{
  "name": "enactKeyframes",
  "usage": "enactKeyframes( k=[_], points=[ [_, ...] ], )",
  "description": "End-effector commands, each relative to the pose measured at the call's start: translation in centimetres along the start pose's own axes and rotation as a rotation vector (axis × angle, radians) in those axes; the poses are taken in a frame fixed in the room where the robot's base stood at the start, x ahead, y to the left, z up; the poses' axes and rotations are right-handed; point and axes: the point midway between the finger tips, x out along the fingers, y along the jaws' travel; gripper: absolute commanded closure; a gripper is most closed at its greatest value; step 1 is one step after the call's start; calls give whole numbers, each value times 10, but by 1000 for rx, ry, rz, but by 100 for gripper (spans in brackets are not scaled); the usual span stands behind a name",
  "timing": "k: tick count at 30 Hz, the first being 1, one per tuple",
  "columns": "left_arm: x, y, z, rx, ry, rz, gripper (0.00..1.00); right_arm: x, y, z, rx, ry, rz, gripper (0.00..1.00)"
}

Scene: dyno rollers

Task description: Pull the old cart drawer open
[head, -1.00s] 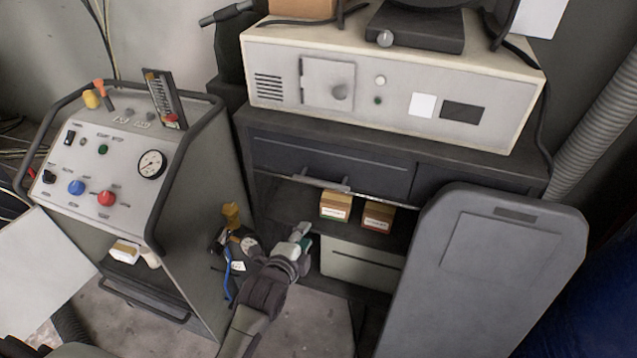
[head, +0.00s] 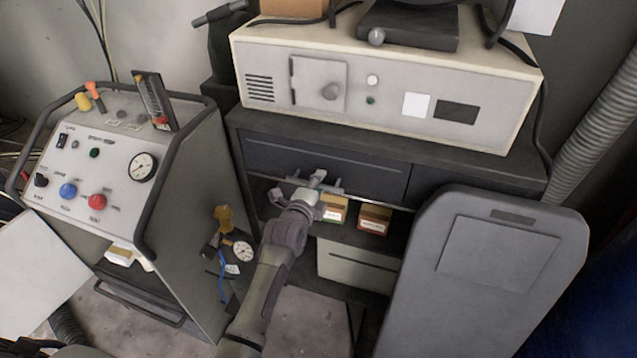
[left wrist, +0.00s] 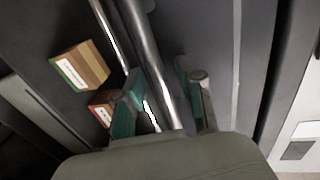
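The old cart drawer (head: 350,172) has a dark grey front below the cream machine and looks shut. Its metal bar handle (left wrist: 148,50) runs along the lower front edge. My left gripper (head: 318,184) is up at the handle in the head view, covering part of it. In the left wrist view, the green-padded fingers of the gripper (left wrist: 158,92) are apart, with the bar running between them. I cannot see either pad pressed on the bar. My right gripper is not in view.
Small cardboard boxes (head: 374,218) sit on the open shelf just below the drawer. A grey panel (head: 490,275) stands at the right in front of the cart. A control console (head: 110,185) stands at the left. A gauge (head: 243,250) is near my left arm.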

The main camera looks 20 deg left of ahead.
Motion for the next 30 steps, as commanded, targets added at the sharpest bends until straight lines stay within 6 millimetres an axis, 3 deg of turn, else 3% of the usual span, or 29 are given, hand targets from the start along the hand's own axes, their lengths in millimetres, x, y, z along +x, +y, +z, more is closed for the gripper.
enactKeyframes(
  k=[5, 12, 19, 30],
  points=[
    [3, -1, 5, -2, -1, -2, 63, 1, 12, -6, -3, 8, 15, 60],
    [3, -1, 5, -3, 0, -2, 64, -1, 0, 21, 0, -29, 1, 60],
    [2, -1, 5, -4, 1, -3, 100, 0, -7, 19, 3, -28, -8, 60],
    [2, -2, 6, -3, -2, -5, 100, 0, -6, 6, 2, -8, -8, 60]
  ],
)
